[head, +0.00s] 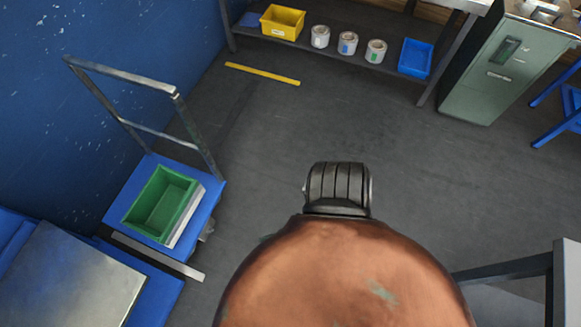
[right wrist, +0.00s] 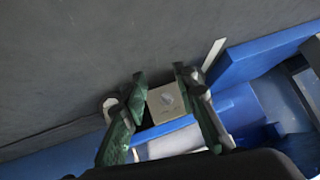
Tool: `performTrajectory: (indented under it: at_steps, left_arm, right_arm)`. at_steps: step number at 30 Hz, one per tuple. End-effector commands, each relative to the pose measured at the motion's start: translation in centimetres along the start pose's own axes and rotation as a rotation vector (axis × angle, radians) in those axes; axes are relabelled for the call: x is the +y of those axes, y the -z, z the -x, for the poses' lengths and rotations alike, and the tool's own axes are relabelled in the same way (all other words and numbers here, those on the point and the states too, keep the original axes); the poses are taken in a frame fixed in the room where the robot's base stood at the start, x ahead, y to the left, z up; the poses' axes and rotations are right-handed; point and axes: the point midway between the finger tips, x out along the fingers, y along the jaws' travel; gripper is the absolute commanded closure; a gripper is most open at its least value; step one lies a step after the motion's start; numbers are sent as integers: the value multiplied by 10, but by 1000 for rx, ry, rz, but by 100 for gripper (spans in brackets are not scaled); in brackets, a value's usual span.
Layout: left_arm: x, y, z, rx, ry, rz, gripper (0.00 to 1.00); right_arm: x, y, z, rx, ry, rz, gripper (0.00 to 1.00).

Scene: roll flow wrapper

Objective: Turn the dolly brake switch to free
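The knob's setting and any lettering are too small to read. My right gripper (right wrist: 159,74) has its two dark green fingers spread, one on each side of the switch box in the picture. I cannot tell whether they touch it. The blue dolly (head: 122,207) stands at the left in the head view with its metal handle up; no switch shows there. My left gripper is not in view.
A green bin (head: 163,203) sits on the dolly. A blue-edged metal surface (head: 70,285) is at lower left. A shelf at the back holds a yellow bin (head: 283,21), several rolls and a blue tray (head: 415,57). A grey-green cabinet (head: 505,70) stands right. The middle floor is clear.

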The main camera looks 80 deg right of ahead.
Motion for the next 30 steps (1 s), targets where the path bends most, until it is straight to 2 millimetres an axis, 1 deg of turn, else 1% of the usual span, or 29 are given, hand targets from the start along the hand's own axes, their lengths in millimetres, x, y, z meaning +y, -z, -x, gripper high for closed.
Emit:
performTrajectory:
  at_steps: [1, 3, 7, 12, 15, 19, 30]
  left_arm:
    - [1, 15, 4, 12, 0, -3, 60]
    - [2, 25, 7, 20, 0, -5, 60]
    - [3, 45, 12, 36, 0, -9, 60]
    - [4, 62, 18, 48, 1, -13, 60]
    - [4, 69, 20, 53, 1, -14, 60]
    - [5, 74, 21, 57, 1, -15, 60]
    - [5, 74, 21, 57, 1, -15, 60]
  right_arm:
    - [0, 1, 11, -20, -3, 9, 73]
    - [2, -6, 22, -58, -6, 24, 73]
    - [6, -20, 43, -129, -15, 50, 73]
    - [10, -36, 64, -201, -23, 76, 73]
    - [12, -43, 74, -234, -26, 88, 73]
    - [14, -50, 82, -260, -29, 96, 73]
    - [15, -53, 84, -271, -30, 99, 73]
